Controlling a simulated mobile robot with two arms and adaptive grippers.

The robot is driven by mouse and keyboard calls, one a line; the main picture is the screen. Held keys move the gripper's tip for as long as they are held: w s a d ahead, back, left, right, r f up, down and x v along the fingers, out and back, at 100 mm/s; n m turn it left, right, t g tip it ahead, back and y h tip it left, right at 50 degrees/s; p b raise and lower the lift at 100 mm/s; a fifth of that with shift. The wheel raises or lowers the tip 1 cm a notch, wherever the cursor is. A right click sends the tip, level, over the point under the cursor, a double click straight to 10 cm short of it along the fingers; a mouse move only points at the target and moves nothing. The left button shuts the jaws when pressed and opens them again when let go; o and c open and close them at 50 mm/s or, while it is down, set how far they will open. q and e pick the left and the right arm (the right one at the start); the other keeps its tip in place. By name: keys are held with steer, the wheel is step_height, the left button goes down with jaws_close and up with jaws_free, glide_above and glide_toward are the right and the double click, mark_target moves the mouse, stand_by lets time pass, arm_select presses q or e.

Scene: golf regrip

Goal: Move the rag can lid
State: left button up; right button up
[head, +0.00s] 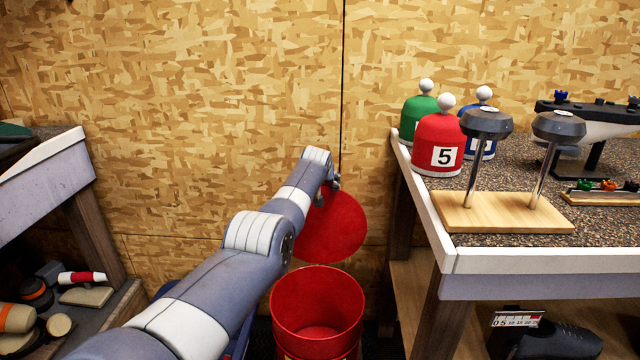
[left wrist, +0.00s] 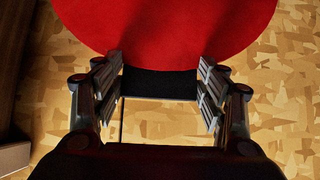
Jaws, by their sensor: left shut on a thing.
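The rag can lid (head: 332,230) is a red disc, tilted steeply and held above and behind the open can in the head view. It also shows in the left wrist view (left wrist: 165,30), filling the top. My left gripper (head: 330,188) is shut on the lid at its upper edge; the wrist view shows the fingers (left wrist: 161,85) on either side of a dark part at the lid's edge. The red rag can (head: 318,312) stands below, open at the top, and looks empty inside. My right gripper is not in view.
A bench (head: 500,262) on the right holds red (head: 437,130), green (head: 418,106) and blue club covers and a wooden stand (head: 500,212) with two posts. A low shelf (head: 90,320) stands at left. A wood-chip wall is close behind the lid.

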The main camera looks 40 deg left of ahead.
arm_select(q)
steer(key=shift+r, duration=0.1)
steer(key=o, duration=1.5)
steer(key=shift+s+d+r, duration=0.1)
steer(key=v, duration=1.1)
steer(key=shift+s, duration=0.3)
steer(key=shift+d+r, duration=0.1)
steer(key=shift+c, duration=0.6)
